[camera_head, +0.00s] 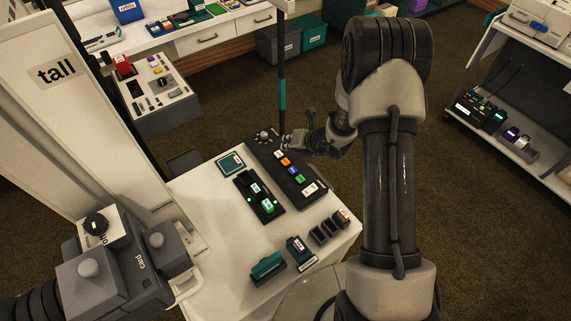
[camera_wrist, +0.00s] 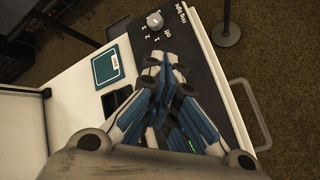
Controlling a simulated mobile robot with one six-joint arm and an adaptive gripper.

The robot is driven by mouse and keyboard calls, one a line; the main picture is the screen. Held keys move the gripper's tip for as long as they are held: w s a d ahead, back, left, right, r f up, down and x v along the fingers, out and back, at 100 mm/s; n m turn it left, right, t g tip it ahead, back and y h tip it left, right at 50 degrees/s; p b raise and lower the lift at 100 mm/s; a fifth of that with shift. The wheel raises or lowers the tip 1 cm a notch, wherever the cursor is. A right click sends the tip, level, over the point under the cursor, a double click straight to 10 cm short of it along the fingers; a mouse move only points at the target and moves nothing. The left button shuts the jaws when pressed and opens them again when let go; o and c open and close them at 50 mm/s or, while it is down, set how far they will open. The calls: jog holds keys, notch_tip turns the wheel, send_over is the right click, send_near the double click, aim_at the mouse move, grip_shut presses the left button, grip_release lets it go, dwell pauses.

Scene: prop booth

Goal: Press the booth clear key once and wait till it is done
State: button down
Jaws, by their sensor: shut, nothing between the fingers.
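I cannot read which one is the clear key. My gripper (camera_head: 288,142) is over the far end of the panel, beside a round knob (camera_head: 264,136). In the wrist view my gripper (camera_wrist: 169,65) is shut and empty, just in front of the knob (camera_wrist: 155,20) and its printed numbers. The fingers hide the coloured keys there. I cannot tell whether the fingertips touch the panel.
Left of the panel are a black unit (camera_head: 248,187) with lit green lamps and a teal square pad (camera_head: 230,163). Small dark holders (camera_head: 324,232) and a teal stapler-like object (camera_head: 267,266) stand nearer. A tall white board (camera_head: 60,110) rises at the left.

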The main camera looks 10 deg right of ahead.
aim_at(288, 161)
jog(key=shift+f+b, duration=1.7)
jog(key=shift+f, duration=0.85)
jog(key=shift+f, duration=0.15)
jog(key=shift+f+b, duration=0.3)
jog(key=shift+b, duration=0.25)
jog(key=shift+f+b, duration=0.35)
jog(key=shift+r+p, duration=0.55)
jog(key=shift+r, duration=0.25)
jog(key=shift+r+p, duration=1.8)
jog(key=shift+r, duration=0.8)
